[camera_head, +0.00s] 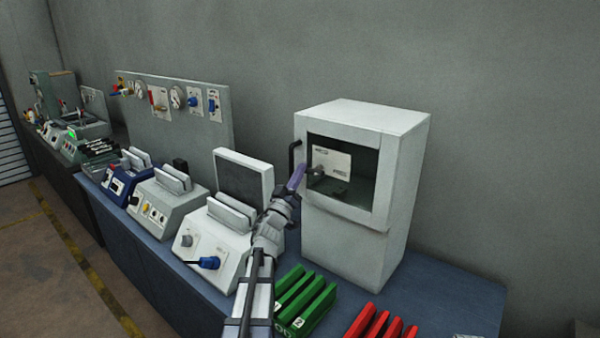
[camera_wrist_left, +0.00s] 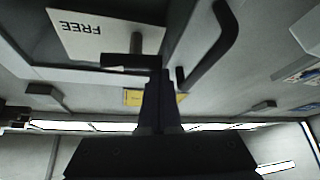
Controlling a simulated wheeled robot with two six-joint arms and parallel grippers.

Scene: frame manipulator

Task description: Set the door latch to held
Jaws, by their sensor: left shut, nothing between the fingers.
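A white cabinet (camera_head: 345,245) stands on the bench with a dark window opening in its front. A pale latch plate (camera_head: 334,160) with two small labels shows in the opening. A dark latch lever (camera_head: 316,172) sits at the plate's lower left. In the left wrist view the plate (camera_wrist_left: 75,40) appears upside down and reads FREE; the lever (camera_wrist_left: 130,61) lies crosswise below it. My left gripper (camera_head: 297,178) is shut and empty in front of the cabinet's left edge. Its fingertips (camera_wrist_left: 160,75) show close to the lever's right end; contact cannot be told.
A black door handle (camera_head: 294,157) is on the cabinet's left edge, near my gripper; it also shows in the left wrist view (camera_wrist_left: 212,50). A white console (camera_head: 205,245) stands to the left. Green blocks (camera_head: 303,300) and red blocks (camera_head: 375,325) lie in front.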

